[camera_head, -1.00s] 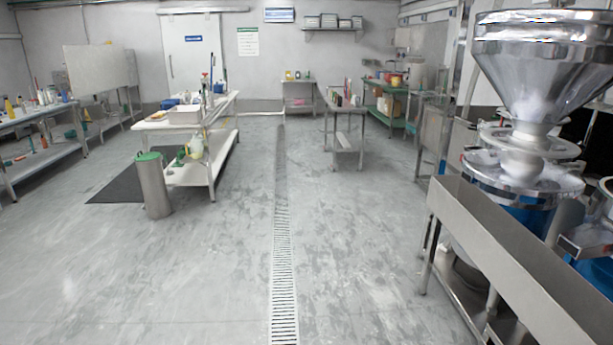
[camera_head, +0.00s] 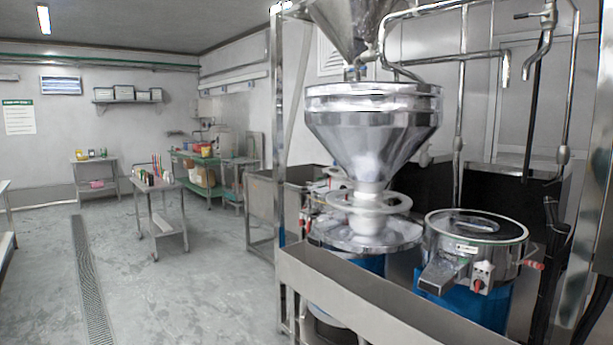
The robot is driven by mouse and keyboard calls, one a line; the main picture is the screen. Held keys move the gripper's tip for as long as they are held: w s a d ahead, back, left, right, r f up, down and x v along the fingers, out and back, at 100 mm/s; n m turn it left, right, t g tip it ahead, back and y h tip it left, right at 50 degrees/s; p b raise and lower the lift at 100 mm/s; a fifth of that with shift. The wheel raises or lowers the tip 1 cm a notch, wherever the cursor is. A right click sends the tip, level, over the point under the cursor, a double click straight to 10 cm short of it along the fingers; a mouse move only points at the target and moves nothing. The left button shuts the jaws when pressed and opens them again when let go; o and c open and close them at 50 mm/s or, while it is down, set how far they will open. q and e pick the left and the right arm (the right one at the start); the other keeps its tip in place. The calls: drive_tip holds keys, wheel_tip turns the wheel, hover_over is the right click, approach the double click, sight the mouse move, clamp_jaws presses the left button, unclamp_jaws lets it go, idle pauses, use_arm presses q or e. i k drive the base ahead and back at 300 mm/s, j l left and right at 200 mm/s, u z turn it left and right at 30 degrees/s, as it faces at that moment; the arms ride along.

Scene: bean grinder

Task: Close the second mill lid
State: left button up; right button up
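Two mills stand on the right behind a long metal trough. The nearer mill (camera_head: 476,243) is a round steel drum on a blue base, with a metal spout and a red switch on its front. Its top looks round and partly see-through, and I cannot tell whether a lid lies on it. The other mill (camera_head: 365,236) stands to its left under a large steel funnel hopper (camera_head: 372,135). The hopper hides much of that mill's top, so its lid cannot be made out. Neither of my grippers is in view.
The metal trough (camera_head: 350,300) runs along the front of the mills. Steel pipes (camera_head: 462,95) and an upright post stand around them. A small table (camera_head: 160,195) and a green shelf stand farther back. The floor on the left is clear, with a drain grate (camera_head: 90,285).

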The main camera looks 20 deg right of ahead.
sight(372, 129)
drive_tip(key=i+j+z, duration=0.25)
drive_tip(key=j+z, duration=0.3)
drive_tip(key=i+j+z, duration=0.1)
drive_tip(key=j+z, duration=0.55)
drive_tip(key=j, duration=0.65)
drive_tip(key=i+j+z, duration=0.15)
drive_tip(key=i+j, duration=0.3)
drive_tip(key=i, duration=0.2)
